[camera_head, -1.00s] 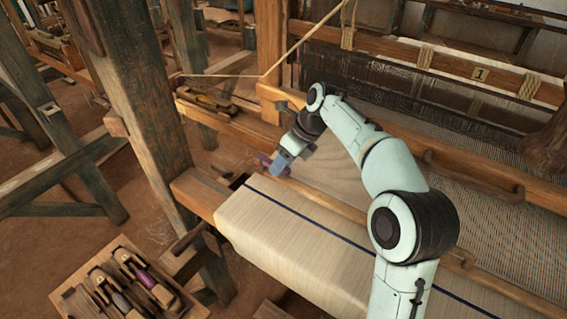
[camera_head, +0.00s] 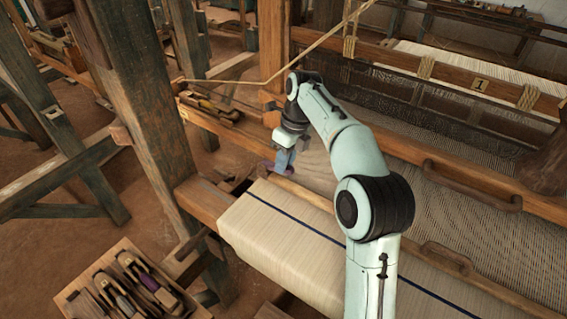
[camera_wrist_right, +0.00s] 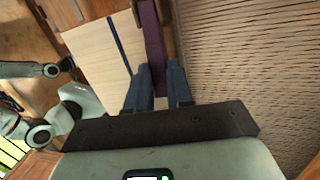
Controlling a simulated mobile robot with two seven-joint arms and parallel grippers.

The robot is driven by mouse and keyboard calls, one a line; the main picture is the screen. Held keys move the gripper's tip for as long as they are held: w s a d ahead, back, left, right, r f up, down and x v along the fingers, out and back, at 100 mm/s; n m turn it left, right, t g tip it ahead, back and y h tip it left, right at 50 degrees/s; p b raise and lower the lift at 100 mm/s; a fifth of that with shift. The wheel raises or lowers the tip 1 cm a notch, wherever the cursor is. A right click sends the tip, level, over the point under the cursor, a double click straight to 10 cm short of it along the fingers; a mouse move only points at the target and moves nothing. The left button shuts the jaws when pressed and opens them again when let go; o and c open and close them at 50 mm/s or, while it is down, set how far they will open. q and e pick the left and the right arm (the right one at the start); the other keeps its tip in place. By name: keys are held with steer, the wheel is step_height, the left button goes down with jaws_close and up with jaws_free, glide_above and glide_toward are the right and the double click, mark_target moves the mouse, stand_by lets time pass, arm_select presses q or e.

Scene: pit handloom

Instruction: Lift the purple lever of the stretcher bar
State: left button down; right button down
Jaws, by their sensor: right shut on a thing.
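In the right wrist view the purple lever (camera_wrist_right: 151,45) is a long narrow strip running down between the two blue fingers (camera_wrist_right: 160,74). My right gripper is shut on it. My left gripper is not in view.
Cream cloth with a dark blue stripe (camera_head: 290,227) covers the front beam. A thick wooden post (camera_head: 150,110) stands left of the arm. A wooden tray with several tools (camera_head: 78,303) is at lower left. The slatted reed beam (camera_head: 440,172) lies at right.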

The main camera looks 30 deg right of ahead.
steer(key=shift+s+a+r+g, duration=0.1)
steer(key=shift+a+r+g, duration=0.15)
steer(key=shift+a+g, duration=0.2)
steer(key=shift+w+a+r+g+h, duration=0.2)
steer(key=shift+w+a+g+h, duration=0.1)
steer(key=shift+g, duration=0.15)
steer(key=shift+d+r, duration=0.1)
steer(key=c, duration=1)
jaws_free()
